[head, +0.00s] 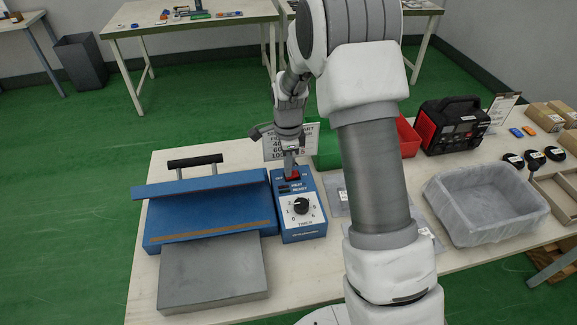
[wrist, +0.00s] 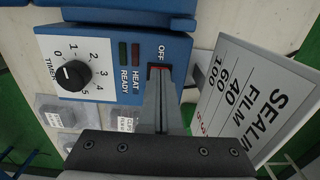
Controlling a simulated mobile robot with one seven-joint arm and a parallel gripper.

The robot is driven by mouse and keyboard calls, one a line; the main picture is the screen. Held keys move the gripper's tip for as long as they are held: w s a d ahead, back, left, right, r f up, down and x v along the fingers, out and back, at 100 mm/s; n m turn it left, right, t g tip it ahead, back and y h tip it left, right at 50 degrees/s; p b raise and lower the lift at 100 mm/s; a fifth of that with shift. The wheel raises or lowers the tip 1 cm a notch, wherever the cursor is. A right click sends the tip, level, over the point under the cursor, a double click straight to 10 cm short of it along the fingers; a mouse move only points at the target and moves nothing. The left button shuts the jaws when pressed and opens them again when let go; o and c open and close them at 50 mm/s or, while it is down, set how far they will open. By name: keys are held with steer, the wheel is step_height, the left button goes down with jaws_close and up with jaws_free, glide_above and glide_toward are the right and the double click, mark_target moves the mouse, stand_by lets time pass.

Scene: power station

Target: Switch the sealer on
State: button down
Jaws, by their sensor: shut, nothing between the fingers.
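The sealer (head: 205,205) is a blue machine with a black handle on the table. Its blue control box (head: 300,232) has a white face with a black timer dial (head: 301,205), which also shows in the wrist view (wrist: 73,75). The HEAT (wrist: 136,54) and READY (wrist: 124,52) lamps look dark. A red power switch (head: 292,175) sits at the box's far end, with the word OFF beside it. My gripper (wrist: 158,72) is shut and empty, pointing down with its tips at the switch. The fingers hide most of the switch, so its position and any contact are unclear.
A sealing settings sign (wrist: 262,105) stands close beside the gripper. A red and black charger (head: 453,125), a clear lined bin (head: 487,237) and small boxes stand to the right. Small clear bags (wrist: 60,110) lie beside the control box.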

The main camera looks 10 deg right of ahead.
mark_target(305, 174)
steer(key=shift+d+f, duration=0.1)
steer(key=shift+d, duration=0.05)
steer(key=shift+d, duration=0.75)
steer(key=shift+r, duration=0.25)
steer(key=d+r+p, duration=0.3)
steer(key=r, duration=1)
steer(key=shift+r, duration=0.3)
